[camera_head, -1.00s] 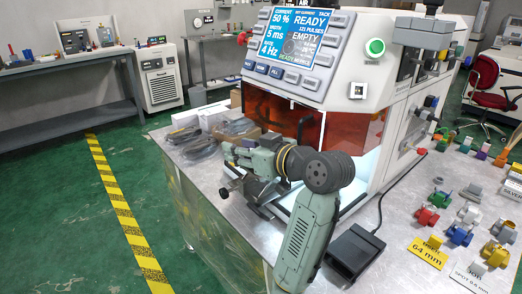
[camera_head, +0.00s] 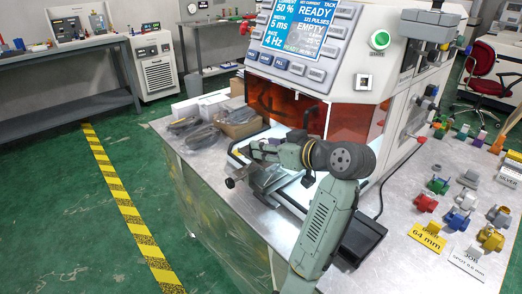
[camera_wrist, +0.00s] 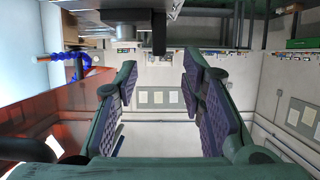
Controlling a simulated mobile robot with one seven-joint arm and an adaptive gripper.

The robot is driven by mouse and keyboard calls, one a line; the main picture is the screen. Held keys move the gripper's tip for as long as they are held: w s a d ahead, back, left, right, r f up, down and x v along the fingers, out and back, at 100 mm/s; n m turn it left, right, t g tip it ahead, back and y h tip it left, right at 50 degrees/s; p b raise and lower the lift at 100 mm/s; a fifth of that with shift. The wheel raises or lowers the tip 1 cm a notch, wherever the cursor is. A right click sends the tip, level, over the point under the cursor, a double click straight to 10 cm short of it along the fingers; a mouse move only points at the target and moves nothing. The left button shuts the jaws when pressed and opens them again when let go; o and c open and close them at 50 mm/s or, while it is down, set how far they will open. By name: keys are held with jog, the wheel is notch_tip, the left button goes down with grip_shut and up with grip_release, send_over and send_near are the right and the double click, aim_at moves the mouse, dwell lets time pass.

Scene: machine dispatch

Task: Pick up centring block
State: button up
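Several small coloured blocks stand on the metal bench at the right in the head view, among them a red block (camera_head: 426,203), a blue block (camera_head: 456,220), a green block (camera_head: 438,186) and a yellow-brown block (camera_head: 491,240). I cannot tell which is the centring block. My gripper (camera_head: 240,168) is in front of the machine's amber window, well left of these blocks. In the wrist view my gripper (camera_wrist: 157,78) has its two purple-padded fingers apart with nothing between them. No block shows in the wrist view.
The machine (camera_head: 370,95) with a lit READY screen (camera_head: 302,28) stands behind my arm. A black foot pedal (camera_head: 362,240) lies partly behind my arm. A yellow 64 mm sign (camera_head: 427,236) and a white JOB card (camera_head: 468,262) stand near the blocks. Boxes (camera_head: 238,122) lie left.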

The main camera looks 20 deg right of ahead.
jog(key=x, duration=0.4)
jog(key=shift+w+f, duration=0.1)
jog(key=shift+f, duration=0.05)
grip_shut()
dwell(0.4)
